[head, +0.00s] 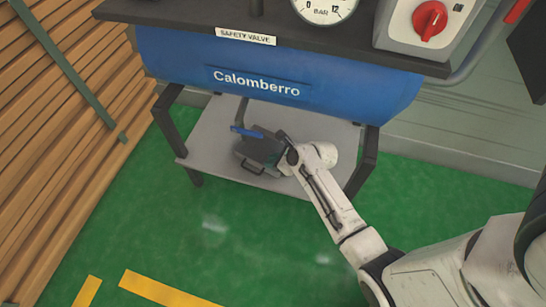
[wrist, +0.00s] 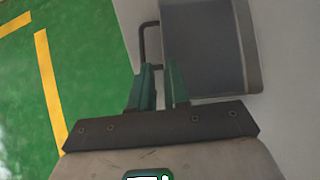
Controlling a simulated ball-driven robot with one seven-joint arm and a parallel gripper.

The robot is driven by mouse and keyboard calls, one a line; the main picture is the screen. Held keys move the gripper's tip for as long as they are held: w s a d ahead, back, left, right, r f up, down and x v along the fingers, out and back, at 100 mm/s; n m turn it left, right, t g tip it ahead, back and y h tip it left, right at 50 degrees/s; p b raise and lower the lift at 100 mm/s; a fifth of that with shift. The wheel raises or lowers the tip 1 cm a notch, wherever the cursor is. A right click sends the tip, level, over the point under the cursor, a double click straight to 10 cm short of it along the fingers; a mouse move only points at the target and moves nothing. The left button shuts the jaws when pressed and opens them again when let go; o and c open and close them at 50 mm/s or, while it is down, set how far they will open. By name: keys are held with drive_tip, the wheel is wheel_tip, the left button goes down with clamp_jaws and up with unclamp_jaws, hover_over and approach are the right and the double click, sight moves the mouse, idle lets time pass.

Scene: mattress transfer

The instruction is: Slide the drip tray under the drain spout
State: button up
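The dark grey drip tray (head: 247,151) sits on the light grey lower shelf under the blue tank. Its handle (head: 252,168) faces the front. The drain spout (head: 242,112) comes down from the tank, with a blue lever (head: 247,132) close above the tray's rear left. I cannot tell whether the outlet is over the tray. In the wrist view, the tray (wrist: 205,50) fills the upper right and its handle (wrist: 143,42) juts left. My gripper (wrist: 163,72) has two green fingers apart, with nothing clearly between them. The left fingertip is close to the handle; contact is unclear.
The blue tank (head: 270,75) hangs low over the shelf (head: 208,135). Dark legs (head: 364,160) stand at both sides. Stacked wooden planks (head: 60,130) fill the left. The green floor (head: 220,230) in front is clear, with yellow markings.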

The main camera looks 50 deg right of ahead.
sight(255, 162)
drive_tip(key=shift+w+d+m, duration=0.15)
drive_tip(key=shift+d+m, duration=0.05)
drive_tip(key=shift+m, duration=0.2)
drive_tip(key=b+x, duration=0.5)
drive_tip(key=x, duration=0.4)
drive_tip(key=shift+w+f+b, duration=0.2)
drive_tip(key=shift+f+b, duration=0.05)
drive_tip(key=shift+b, duration=0.1)
drive_tip(key=shift+w+a+f, duration=0.1)
drive_tip(key=shift+w+f, duration=0.25)
drive_tip(key=shift+w, duration=0.15)
clamp_jaws()
